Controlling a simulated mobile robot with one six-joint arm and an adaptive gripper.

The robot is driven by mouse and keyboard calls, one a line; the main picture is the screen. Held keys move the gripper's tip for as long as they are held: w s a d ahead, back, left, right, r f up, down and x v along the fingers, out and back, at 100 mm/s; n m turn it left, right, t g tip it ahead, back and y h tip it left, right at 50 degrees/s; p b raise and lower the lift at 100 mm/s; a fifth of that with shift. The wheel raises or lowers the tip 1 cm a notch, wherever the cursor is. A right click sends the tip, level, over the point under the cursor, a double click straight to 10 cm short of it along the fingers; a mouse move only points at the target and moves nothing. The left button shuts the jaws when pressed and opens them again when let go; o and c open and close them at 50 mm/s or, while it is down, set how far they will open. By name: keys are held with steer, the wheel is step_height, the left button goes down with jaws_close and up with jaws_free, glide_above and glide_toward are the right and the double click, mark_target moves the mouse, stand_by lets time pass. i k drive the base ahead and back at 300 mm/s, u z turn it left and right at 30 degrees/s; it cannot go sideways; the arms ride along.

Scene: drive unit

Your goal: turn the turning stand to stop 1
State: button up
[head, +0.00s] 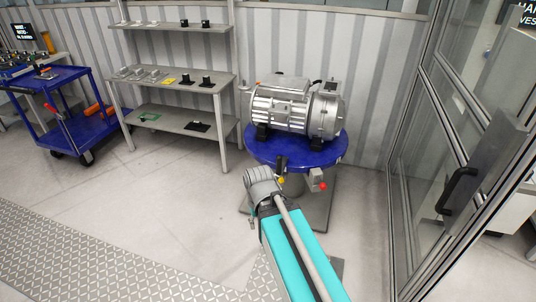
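The turning stand has a round blue top (335,155) on a grey pedestal and base plate. A silver drive unit (292,108) with a ribbed housing lies on it, its long axis running left to right. At the front edge under the top are a yellow knob (281,181) and a small grey box with a red knob (323,186). No stop number is readable. My teal arm reaches up from the bottom, and its grey joint ends just in front of the stand's left front. I cannot make out my gripper's fingers here.
A grey shelf rack (178,118) with small parts stands left of the stand. A blue cart (66,115) is farther left. A glazed frame wall with a black handle (457,190) closes off the right. The floor at front left is clear.

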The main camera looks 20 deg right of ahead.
mark_target(291, 128)
steer(key=z, duration=0.05)
steer(key=i, duration=0.9)
